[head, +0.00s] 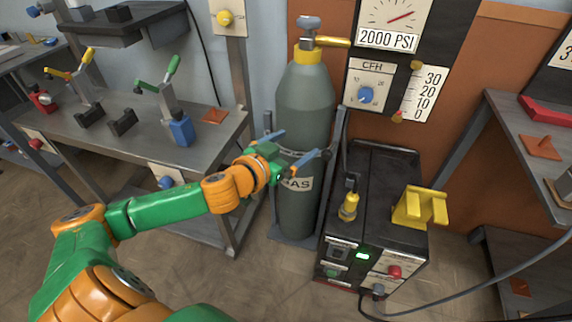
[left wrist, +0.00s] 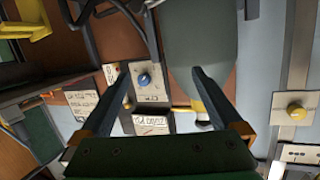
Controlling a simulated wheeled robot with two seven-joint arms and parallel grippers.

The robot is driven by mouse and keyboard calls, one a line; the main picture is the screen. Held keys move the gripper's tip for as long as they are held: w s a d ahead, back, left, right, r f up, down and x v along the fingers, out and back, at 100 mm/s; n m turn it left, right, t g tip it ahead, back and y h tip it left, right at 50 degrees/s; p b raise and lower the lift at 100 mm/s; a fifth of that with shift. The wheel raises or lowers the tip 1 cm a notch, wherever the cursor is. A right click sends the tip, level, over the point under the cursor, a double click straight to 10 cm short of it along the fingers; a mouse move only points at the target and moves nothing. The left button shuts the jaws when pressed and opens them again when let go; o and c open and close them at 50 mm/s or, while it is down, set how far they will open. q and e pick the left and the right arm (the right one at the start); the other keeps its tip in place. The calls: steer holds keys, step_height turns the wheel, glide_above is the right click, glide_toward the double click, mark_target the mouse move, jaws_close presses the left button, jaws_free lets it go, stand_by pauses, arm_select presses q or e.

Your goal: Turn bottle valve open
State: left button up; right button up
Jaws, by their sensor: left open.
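The grey-green gas bottle (head: 303,95) stands upright in a rack, with a yellow collar at its neck. Its grey valve handle (head: 310,23) sits on top, and a yellow outlet (head: 334,42) points right. My left gripper (head: 305,143) is open and empty in front of the bottle's lower body, well below the valve. In the left wrist view, the gripper's two fingers (left wrist: 160,75) stand wide apart. The bottle's body (left wrist: 205,38) fills the upper middle there, beyond the right finger. My right gripper is not in view.
A black welding machine (head: 372,195) with a yellow holder (head: 420,206) stands right of the bottle. Gauge panels (head: 388,28) hang behind it. A grey workbench (head: 100,135) with clamps is at left, and a shelf (head: 525,130) at right. Space in front of the valve looks clear.

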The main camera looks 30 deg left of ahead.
arm_select(q)
steer(key=f, duration=0.1)
steer(key=s+f, duration=0.1)
steer(key=f+g, duration=0.1)
steer(key=shift+s+d+y, duration=0.3)
steer(key=shift+d, duration=0.1)
